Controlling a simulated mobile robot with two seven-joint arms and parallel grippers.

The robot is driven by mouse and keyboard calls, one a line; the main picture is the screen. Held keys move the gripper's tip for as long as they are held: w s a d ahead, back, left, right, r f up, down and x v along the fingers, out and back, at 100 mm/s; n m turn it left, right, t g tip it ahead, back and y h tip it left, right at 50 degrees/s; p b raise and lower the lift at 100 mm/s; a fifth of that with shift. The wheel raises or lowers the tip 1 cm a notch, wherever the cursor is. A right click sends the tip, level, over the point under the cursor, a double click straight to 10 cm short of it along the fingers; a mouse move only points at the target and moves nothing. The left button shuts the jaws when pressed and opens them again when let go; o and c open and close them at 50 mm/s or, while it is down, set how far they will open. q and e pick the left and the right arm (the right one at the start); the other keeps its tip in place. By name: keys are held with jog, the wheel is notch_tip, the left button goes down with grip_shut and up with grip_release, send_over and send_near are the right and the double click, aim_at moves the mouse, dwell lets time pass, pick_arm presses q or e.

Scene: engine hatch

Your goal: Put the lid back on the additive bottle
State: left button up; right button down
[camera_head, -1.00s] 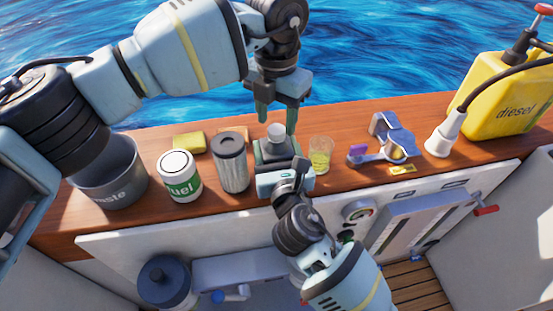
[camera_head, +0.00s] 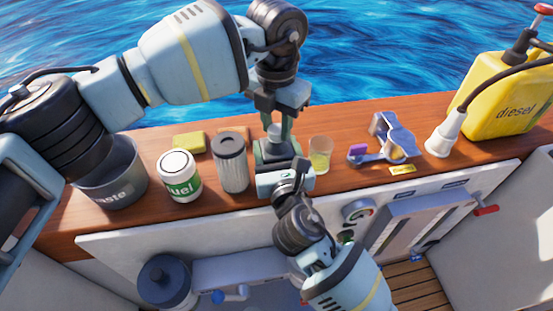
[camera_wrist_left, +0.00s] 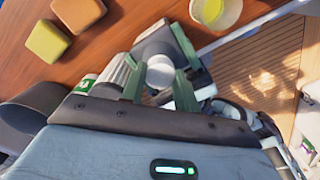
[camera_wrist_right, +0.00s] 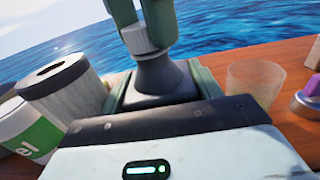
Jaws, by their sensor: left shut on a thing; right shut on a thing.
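The additive bottle (camera_wrist_right: 160,82) is dark grey with a tapering neck and stands upright at the counter's front edge. My right gripper (camera_head: 277,153) is shut on its body. The pale grey lid (camera_wrist_right: 140,38) sits at the top of the neck in the right wrist view, looking slightly tilted. My left gripper (camera_head: 279,128) comes from above and is shut on the lid; the lid also shows between its fingers in the left wrist view (camera_wrist_left: 160,72). I cannot tell whether the lid is screwed down, as the fingers partly cover it.
A grey filter canister (camera_head: 231,163) and a white-green fuel tin (camera_head: 180,176) stand left of the bottle, with a waste bucket (camera_head: 112,178) beyond. A cup with yellow liquid (camera_head: 320,155) stands close on the right. Sponges (camera_head: 188,142) lie behind.

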pick_arm(q)
jog(key=o, duration=1.2)
notch_tip(320, 180, up, 12)
jog(key=shift+r, duration=0.1)
pick_arm(e)
jog(key=shift+c, duration=1.2)
grip_release()
pick_arm(q)
jog(key=shift+r+p, duration=0.4)
jog(key=shift+r, duration=0.15)
pick_arm(e)
jog(key=s+d, duration=0.1)
jog(key=s, duration=0.6)
jog(key=shift+s+d, duration=0.25)
jog(key=shift+s, duration=0.1)
pick_arm(q)
jog(key=shift+s, duration=0.1)
